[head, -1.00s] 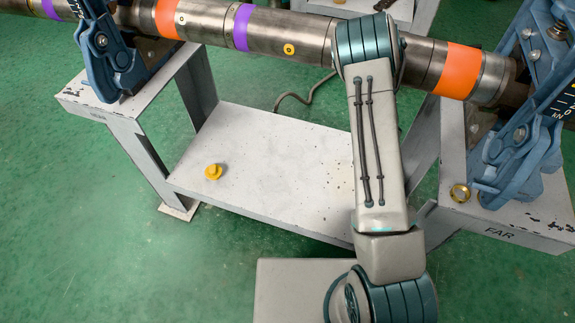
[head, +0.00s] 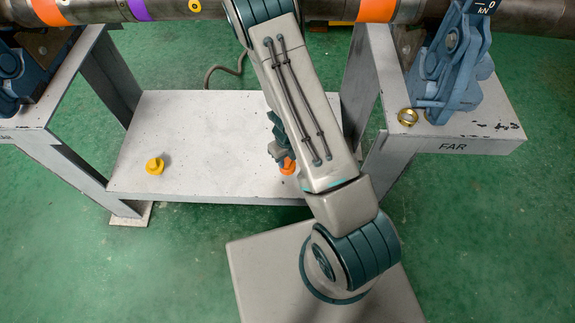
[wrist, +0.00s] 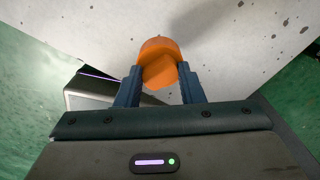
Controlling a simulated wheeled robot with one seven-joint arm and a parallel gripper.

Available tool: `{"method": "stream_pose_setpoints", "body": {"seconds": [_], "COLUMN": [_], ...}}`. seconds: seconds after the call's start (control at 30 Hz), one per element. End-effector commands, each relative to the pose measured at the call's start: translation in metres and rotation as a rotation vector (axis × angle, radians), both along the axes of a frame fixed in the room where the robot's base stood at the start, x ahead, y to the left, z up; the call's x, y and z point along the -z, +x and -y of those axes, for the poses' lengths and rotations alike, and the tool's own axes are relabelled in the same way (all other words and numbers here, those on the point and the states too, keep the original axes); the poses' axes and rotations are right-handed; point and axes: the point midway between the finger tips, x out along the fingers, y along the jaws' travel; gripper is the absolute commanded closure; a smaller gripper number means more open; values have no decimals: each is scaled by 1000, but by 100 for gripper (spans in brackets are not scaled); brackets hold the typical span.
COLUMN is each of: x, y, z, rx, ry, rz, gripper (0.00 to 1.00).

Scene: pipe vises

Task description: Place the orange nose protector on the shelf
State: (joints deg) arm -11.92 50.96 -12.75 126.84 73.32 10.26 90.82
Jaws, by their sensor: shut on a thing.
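The orange nose protector (wrist: 158,62) is between the fingers of my gripper (wrist: 158,84) in the wrist view, and the fingers are shut on it. In the head view the orange protector (head: 288,167) shows just right of the middle, partly hidden by my arm, with my gripper (head: 281,155) above it. The pale shelf (head: 200,125) lies low between the two stands. The protector appears over the shelf's right part, near its front edge. I cannot tell whether it touches the surface.
A yellow plug-like piece (head: 155,165) stands on the shelf's left part. A brass ring (head: 407,117) sits on the stand marked FAR (head: 470,145). Blue vises (head: 455,60) hold the long pipe (head: 190,8) above. The shelf's middle is clear.

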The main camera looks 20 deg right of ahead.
Motion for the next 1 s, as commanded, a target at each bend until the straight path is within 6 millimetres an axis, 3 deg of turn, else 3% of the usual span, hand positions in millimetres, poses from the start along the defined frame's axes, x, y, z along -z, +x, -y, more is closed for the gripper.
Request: {"method": "stream_pose_setpoints", "body": {"seconds": [0.3, 0.7, 0.73, 0.8, 1.0], "x": [39, 42, 41, 41, 41], "y": [0, 0, 0, 0, 0], "z": [1, 0, 0, 0, 0], "rx": [1, -1, -1, -1, -1], "ry": [0, 1, 0, 0, 0], "rz": [-1, 0, 0, 0, 0], "gripper": [100, 100, 60, 44, 44]}}
